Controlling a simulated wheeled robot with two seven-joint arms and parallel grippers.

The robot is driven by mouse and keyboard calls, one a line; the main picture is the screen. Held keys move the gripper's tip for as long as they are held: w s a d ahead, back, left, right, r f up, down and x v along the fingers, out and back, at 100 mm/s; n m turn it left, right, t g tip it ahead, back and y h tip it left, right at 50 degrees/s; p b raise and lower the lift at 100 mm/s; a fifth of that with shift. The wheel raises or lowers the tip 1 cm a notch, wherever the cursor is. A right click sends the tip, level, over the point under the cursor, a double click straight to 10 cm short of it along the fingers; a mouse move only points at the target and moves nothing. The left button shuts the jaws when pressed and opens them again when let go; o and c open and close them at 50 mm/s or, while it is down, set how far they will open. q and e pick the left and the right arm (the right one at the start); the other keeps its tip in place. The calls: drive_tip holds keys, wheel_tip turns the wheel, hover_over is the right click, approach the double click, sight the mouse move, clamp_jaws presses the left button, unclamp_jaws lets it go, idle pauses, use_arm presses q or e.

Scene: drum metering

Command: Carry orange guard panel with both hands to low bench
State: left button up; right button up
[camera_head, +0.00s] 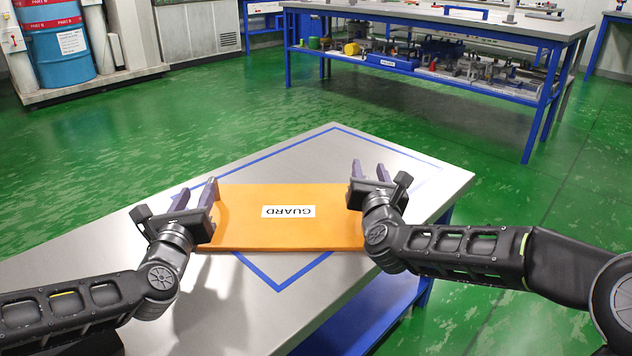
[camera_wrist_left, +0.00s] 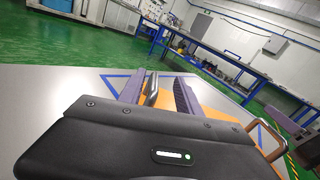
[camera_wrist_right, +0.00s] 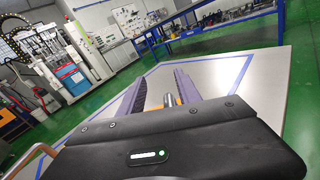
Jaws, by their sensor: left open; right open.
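The orange guard panel (camera_head: 285,232) with a white GUARD label lies flat on the low bench (camera_head: 420,175), across the blue outline on its top. My left gripper (camera_head: 194,196) is open at the panel's left end. In the left wrist view a metal handle (camera_wrist_left: 152,88) shows between its fingers (camera_wrist_left: 157,92). My right gripper (camera_head: 369,171) is open at the panel's right end. In the right wrist view part of a metal handle (camera_wrist_right: 170,101) shows between its fingers. The gripper bodies hide most of the handles, so contact cannot be told.
A blue-framed workbench (camera_head: 440,22) with tools and bins on its lower shelf stands at the back. A blue drum (camera_head: 60,45) stands at the back left. The green floor (camera_head: 270,110) between is clear. The low bench has a blue lower shelf (camera_head: 372,310).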

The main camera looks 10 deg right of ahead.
use_arm(q)
drive_tip(key=s, duration=0.5)
drive_tip(key=shift+a+f, duration=0.15)
drive_tip(key=shift+a, duration=0.15)
drive_tip(key=shift+s, duration=1.05)
use_arm(e)
drive_tip(key=s, duration=0.8)
drive_tip(key=s+a, duration=0.1)
drive_tip(key=s, duration=0.3)
drive_tip(key=shift+a, duration=0.1)
